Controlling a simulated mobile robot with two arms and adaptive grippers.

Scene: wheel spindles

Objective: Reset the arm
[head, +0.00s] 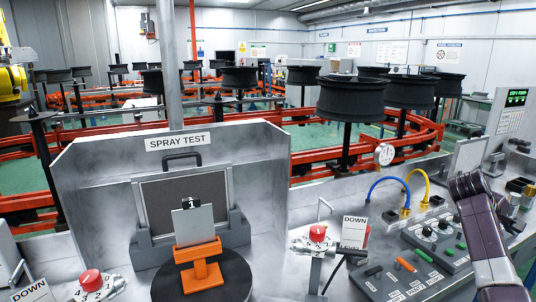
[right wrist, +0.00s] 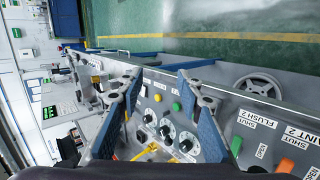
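My right arm (head: 485,230) comes up from the lower right corner in the head view, dark purple and bent at the top, over the right end of the grey worktop. My right gripper (right wrist: 160,88) shows in the right wrist view with its two blue-padded fingers spread apart. Nothing is between them. Behind the fingers is a grey control panel (right wrist: 163,110) with black knobs and coloured buttons; I cannot tell any contact. In the head view the right gripper's fingers cannot be made out clearly. My left arm and left gripper are not in view.
A spray test booth (head: 265,165) stands left of centre, with an orange stand (head: 200,268) on a dark turntable. The knob panel (head: 440,238) lies close left of my arm. Black wheels (head: 350,98) stand on spindles behind.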

